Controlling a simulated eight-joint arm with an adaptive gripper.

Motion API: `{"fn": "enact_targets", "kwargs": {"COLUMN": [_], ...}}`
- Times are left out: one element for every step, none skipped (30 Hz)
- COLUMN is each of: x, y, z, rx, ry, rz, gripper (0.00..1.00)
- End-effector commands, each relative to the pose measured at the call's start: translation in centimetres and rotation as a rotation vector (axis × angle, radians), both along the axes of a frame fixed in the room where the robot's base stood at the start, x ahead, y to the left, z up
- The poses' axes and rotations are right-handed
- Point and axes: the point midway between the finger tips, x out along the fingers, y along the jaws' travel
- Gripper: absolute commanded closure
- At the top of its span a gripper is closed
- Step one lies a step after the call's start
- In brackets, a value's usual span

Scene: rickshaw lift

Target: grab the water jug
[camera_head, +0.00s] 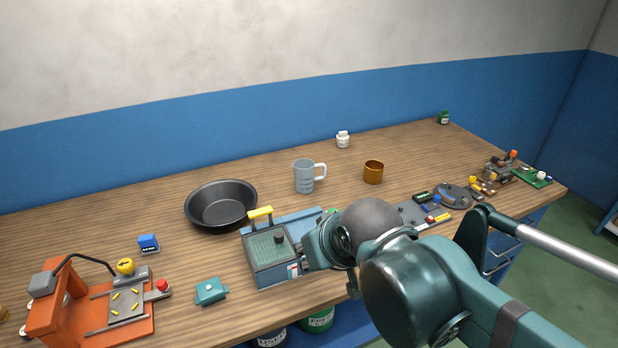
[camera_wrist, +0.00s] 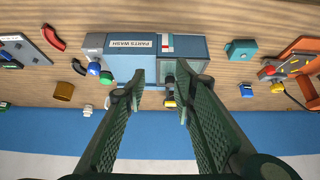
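The water jug (camera_head: 304,177) is a grey-blue jug with a handle on its right side. It stands upright on the wooden bench, between a black pan and a brown cup. My gripper (camera_wrist: 160,90) is open and empty, its two dark fingers wide apart in the wrist view. In the head view my arm reaches in from the lower right, and its wrist is beside the parts wash box, nearer to me than the jug and apart from it. The fingertips are hard to make out there. In the wrist view the jug is mostly hidden around the left finger.
The parts wash box (camera_head: 270,255) with its yellow handle stands in front of the jug. The black pan (camera_head: 221,205) is left of it, the brown cup (camera_head: 373,172) right, a white bottle (camera_head: 342,140) behind. An orange fixture (camera_head: 60,318) fills the lower left.

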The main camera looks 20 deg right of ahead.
Motion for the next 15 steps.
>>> {"fn": "enact_targets", "kwargs": {"x": [0.1, 0.1, 0.2, 0.4, 0.5, 0.7, 1.0, 1.2, 1.5, 1.8, 2.2, 2.6, 3.0, 3.4, 3.9], "y": [0.0, 0.0, 0.0, 0.0, 0.0, 0.0, 0.0, -0.1, -0.1, -0.1, -0.1, -0.2, -0.2, -0.2, -0.3], "z": [0.0, 0.0, 0.1, 0.1, 0.1, 0.2, 0.2, 0.3, 0.3, 0.4, 0.5, 0.6, 0.6, 0.6, 0.7], "rx": [0.003, 0.006, 0.012, 0.017, 0.024, 0.036, 0.046, 0.057, 0.073, 0.089, 0.104, 0.126, 0.144, 0.163, 0.188], "ry": [0.0, 0.001, 0.001, 0.002, 0.003, 0.004, 0.005, 0.007, 0.009, 0.01, 0.012, 0.015, 0.017, 0.019, 0.022], "rz": [-0.003, -0.007, -0.011, -0.017, -0.023, -0.035, -0.045, -0.055, -0.072, -0.086, -0.102, -0.124, -0.141, -0.159, -0.184], "gripper": [0.73, 0.73, 0.73, 0.73, 0.73, 0.73, 0.73, 0.73, 0.73, 0.73, 0.73, 0.73, 0.73, 0.73, 0.73]}}
